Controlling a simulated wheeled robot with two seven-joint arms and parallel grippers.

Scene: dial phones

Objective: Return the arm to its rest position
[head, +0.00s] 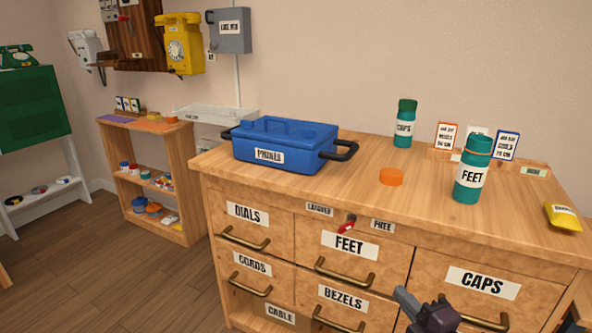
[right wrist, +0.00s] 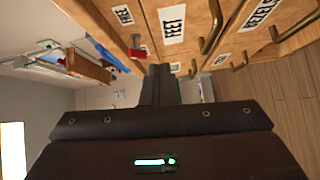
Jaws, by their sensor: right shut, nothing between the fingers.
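My right gripper (head: 404,296) is in front of the wooden cabinet (head: 385,240), low at the bottom edge of the head view, near the BEZELS and CAPS drawers. In the right wrist view its fingers (right wrist: 160,72) are together with nothing between them. The drawer fronts appear beyond them, with the FEET label (right wrist: 171,25) and handles close by. The FEET drawer (head: 349,247) and CAPS drawer (head: 483,282) look shut. My left gripper is out of view.
On the cabinet top stand a blue PHONES box (head: 285,146), an orange disc (head: 391,176), a FEET bottle (head: 473,170), a CAPS bottle (head: 404,125) and a yellow packet (head: 563,217). A red key-like piece (head: 348,225) and the drawer handles stick out. Open floor (head: 100,270) lies left.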

